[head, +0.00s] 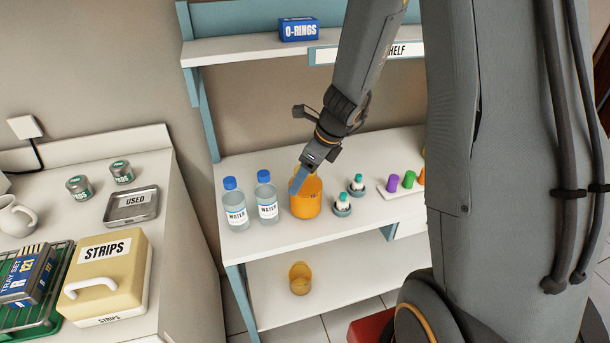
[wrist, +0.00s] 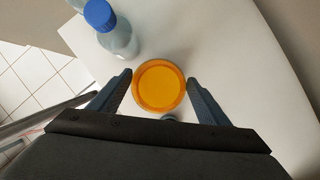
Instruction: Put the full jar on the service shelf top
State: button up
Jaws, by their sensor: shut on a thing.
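An orange jar (head: 306,199) is at the white middle board (head: 270,242) of the shelf unit, right of two water bottles. In the wrist view the jar (wrist: 159,85) is seen from above, filled with orange content. My gripper (head: 301,180) comes down from above, with one blue finger showing against the jar. In the wrist view the fingers (wrist: 160,88) flank the jar and are shut on it. I cannot tell whether its base touches the board. A second amber jar (head: 299,279) stands on the lower shelf and looks empty or nearly so.
Water bottles (head: 235,207) (head: 267,197) stand close to the jar's left. Small teal-capped bottles (head: 342,205) stand to its right, with a rack of coloured pieces (head: 400,187) beyond. The upper shelf (head: 240,48) holds an O-rings box (head: 299,29). A counter with a strips case (head: 105,275) is at left.

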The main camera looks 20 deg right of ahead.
jog(key=o, duration=2.1)
jog(key=v, duration=1.2)
jog(key=s+a+f+n+h, duration=0.1)
jog(key=s+n, duration=0.3)
jog(key=n, duration=0.5)
jog(key=s+a+f+n+g+h, duration=0.1)
jog(key=s+n, duration=0.4)
jog(key=n, duration=0.4)
jog(key=s+a+f+n+h, duration=0.1)
jog(key=s+n, duration=0.4)
jog(key=n, duration=0.4)
jog(key=shift+a+f+g, duration=0.2)
jog(key=shift+f+g, duration=0.05)
jog(key=shift+g, duration=0.05)
